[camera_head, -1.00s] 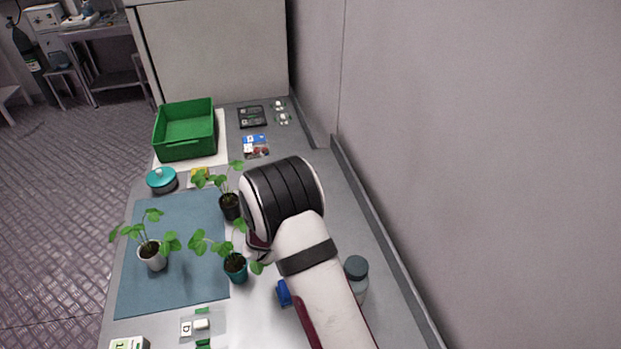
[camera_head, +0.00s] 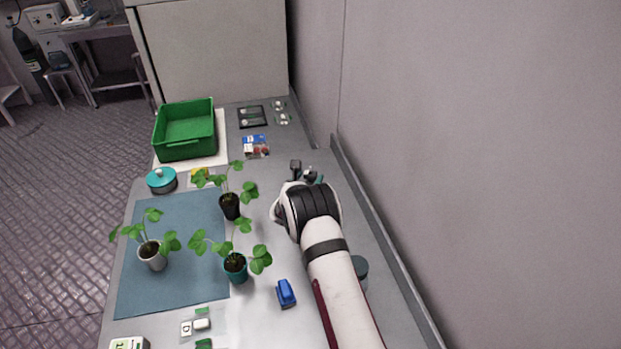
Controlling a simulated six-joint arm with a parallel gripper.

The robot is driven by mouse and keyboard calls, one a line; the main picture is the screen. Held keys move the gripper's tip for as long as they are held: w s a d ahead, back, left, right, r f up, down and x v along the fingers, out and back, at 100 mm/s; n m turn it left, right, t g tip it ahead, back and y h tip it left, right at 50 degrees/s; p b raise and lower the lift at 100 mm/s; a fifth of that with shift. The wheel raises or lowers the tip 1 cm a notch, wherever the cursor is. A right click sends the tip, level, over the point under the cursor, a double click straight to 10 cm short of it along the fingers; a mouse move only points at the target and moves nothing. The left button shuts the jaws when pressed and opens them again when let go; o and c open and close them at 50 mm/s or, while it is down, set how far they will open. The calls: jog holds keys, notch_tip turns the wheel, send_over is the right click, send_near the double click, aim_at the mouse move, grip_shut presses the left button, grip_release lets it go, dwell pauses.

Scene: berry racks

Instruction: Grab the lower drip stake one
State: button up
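I cannot make out a drip stake for certain. At the far end of the bench a black-framed tray (camera_head: 252,116) holds small items too small to identify. To its right lie two small pale pieces, an upper one (camera_head: 279,105) and a lower one (camera_head: 284,119), each apparently on its own small pad. My gripper (camera_head: 306,172) points toward the far end, nearer than these pieces and to the right of the printed card. It is small and partly hidden by my wrist, so its opening is unclear. Nothing is visibly held.
Three potted seedlings (camera_head: 230,206) stand left of my arm, some on a blue mat (camera_head: 185,290). A green crate (camera_head: 186,153), a teal-lidded jar (camera_head: 162,181) and a printed card (camera_head: 256,146) are beyond. A blue object (camera_head: 286,293) and a dark-capped bottle (camera_head: 360,268) flank my arm. A wall rises right.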

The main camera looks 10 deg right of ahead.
grip_shut()
